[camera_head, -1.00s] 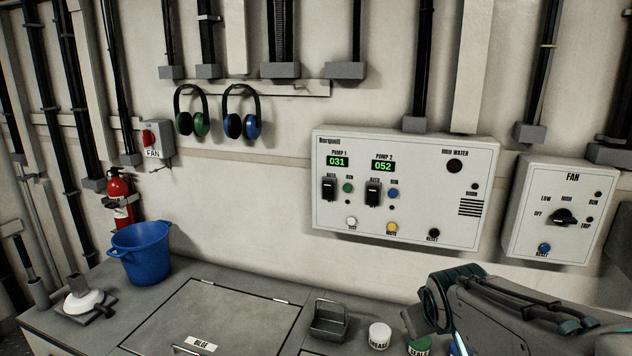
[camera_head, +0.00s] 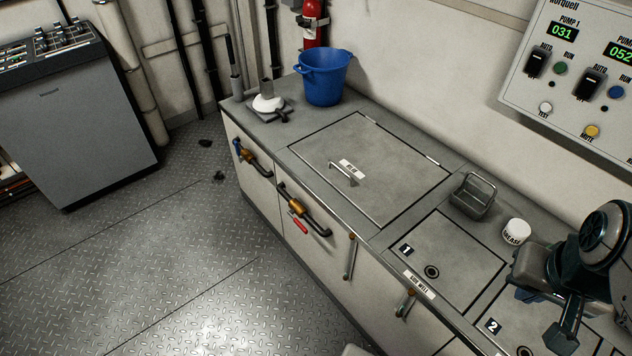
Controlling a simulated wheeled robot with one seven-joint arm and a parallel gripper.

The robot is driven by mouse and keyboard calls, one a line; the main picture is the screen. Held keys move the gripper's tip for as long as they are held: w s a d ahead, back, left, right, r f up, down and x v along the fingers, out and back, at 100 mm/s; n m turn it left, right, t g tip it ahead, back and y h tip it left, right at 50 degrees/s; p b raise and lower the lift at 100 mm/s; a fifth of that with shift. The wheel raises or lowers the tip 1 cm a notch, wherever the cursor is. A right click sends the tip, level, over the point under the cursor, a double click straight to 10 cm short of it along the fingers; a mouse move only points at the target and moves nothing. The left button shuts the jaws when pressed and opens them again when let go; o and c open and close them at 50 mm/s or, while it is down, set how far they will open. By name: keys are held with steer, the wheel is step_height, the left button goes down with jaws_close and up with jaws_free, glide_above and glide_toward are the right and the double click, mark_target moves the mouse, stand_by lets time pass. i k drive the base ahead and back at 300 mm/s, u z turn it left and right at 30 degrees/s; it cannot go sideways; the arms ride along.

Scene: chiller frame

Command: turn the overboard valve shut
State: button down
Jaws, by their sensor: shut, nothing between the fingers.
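Two brass-bodied pipe valves are on the front of the grey counter in the head view. One has a blue handle (camera_head: 238,150) and sits at the left end. The other has a red handle (camera_head: 299,225) hanging down at a slant below its brass body (camera_head: 297,207). No label naming either valve as overboard can be read. My gripper (camera_head: 565,338) is at the lower right, above the counter near the hatch marked 2. It is shut and empty, well apart from both valves.
Two hanging levers (camera_head: 349,258) (camera_head: 405,303) are on the counter front, right of the valves. On top are a bilge hatch (camera_head: 400,170), a blue bucket (camera_head: 322,80), a metal caddy (camera_head: 472,197) and a white jar (camera_head: 516,232).

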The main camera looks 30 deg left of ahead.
mark_target(291, 212)
steer(key=u, duration=1.6)
steer(key=k, duration=0.6)
steer(key=u, duration=0.4)
steer(key=i, duration=1.45)
steer(key=z, duration=0.45)
